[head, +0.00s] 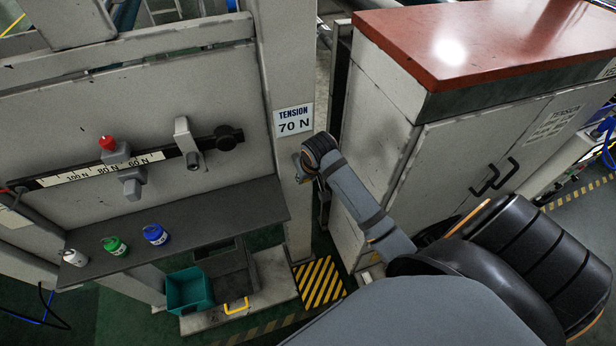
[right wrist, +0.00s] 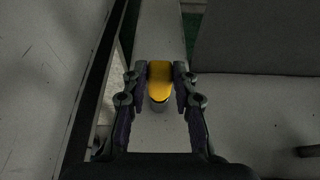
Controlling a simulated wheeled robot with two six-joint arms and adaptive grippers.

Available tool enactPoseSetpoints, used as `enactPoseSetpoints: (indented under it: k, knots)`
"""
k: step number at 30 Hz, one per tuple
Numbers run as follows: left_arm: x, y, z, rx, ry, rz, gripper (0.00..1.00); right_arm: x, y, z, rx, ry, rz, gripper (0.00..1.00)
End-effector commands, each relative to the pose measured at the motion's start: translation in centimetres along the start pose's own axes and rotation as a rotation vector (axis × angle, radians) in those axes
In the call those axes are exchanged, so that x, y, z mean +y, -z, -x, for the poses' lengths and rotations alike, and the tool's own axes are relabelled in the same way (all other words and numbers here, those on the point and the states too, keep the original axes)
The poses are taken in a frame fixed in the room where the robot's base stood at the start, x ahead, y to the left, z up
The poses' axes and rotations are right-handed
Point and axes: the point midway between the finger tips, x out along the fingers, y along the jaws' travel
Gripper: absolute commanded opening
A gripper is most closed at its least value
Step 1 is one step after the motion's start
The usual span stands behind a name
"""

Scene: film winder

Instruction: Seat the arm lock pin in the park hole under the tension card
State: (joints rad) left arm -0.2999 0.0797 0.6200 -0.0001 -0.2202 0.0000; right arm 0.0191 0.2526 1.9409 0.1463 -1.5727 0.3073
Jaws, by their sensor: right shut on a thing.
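The tension card (head: 293,120), white with "TENSION 70 N", is on the pale machine post. My right gripper (head: 303,168) is at the post just below the card. In the right wrist view, the right gripper (right wrist: 160,88) is shut on the yellow knob of the arm lock pin (right wrist: 160,78). A grey round part shows just beyond the knob, in front of the post face. The park hole is hidden behind the pin and gripper, so I cannot tell whether the pin's tip is in it. My left gripper is not in view.
Left of the post is a scale rail (head: 100,171) with a red-knobbed slider (head: 116,153). Below it, a dark shelf (head: 200,222) holds white, green and blue weights. A teal bin (head: 188,291) stands lower down. A red-topped cabinet (head: 385,130) stands close right of the post.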

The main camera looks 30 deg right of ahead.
Motion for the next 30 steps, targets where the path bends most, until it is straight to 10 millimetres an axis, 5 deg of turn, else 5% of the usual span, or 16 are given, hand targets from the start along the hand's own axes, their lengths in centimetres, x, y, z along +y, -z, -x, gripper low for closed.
enactPoseSetpoints:
  k: [3, 4, 10, 20, 30]
  knots:
    - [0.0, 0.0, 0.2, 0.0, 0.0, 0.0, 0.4, 0.0, 0.5, -0.1, 0.001, 0.0, 0.0, 0.0]
    - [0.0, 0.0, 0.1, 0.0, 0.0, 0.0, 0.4, 0.0, 0.5, -0.1, 0.001, 0.0, 0.0, 0.29]
    - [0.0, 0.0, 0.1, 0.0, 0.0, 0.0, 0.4, 0.0, 0.4, -0.1, 0.001, 0.0, 0.0, 0.54]
    - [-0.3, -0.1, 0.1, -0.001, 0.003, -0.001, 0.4, 0.0, 0.4, 0.2, 0.002, 0.0, 0.0, 0.54]
    - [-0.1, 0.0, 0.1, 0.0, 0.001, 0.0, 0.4, 0.0, 0.6, 7.5, 0.007, 0.0, 0.001, 0.54]
